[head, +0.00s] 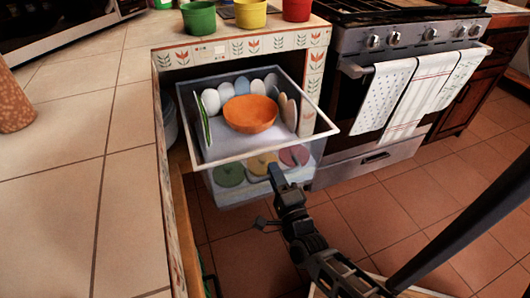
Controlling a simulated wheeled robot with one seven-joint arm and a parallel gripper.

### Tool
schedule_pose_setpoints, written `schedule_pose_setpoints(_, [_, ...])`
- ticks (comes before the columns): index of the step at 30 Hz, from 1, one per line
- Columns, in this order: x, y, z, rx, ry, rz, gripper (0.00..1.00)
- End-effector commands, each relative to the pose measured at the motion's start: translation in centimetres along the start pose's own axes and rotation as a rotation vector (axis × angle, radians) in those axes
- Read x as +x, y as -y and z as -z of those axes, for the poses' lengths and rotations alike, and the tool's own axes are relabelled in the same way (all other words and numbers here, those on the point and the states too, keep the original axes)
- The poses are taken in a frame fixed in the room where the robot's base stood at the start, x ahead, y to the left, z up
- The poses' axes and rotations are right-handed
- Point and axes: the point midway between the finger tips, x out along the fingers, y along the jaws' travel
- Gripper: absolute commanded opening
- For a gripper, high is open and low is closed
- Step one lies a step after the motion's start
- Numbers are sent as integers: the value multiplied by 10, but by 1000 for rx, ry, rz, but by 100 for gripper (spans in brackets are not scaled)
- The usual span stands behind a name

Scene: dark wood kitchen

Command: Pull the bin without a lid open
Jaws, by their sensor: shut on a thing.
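The bin without a lid (186,101) is a see-through drawer with a pale rim, standing out from the tiled cabinet. An orange bowl (250,113) sits inside it, with several white, bluish and tan plates or discs upright around the back and sides. My gripper (275,172) is at the bin's front, just below the front rim, and shut on the bin's front part. The exact contact is too small to make out. My arm reaches in from the lower right.
Green, yellow and pink round things (229,174) show through clear walls below the rim. A stove (352,102) with hanging towels (385,95) stands to the right. Green (198,17), yellow and red pots stand on the counter above. Tiled floor (400,215) lies open at right.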

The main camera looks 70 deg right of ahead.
Motion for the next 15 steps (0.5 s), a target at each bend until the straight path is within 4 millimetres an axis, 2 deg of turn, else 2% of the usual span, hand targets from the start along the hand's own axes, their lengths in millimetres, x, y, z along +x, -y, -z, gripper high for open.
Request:
schedule_pose_setpoints(1, [-13, 2, 0, 0, 3, -6, 0])
schedule_pose_setpoints(6, [-44, 7, 0, 0, 2, -4, 0])
schedule_pose_setpoints(15, [-71, 12, 0, 0, 1, -2, 0])
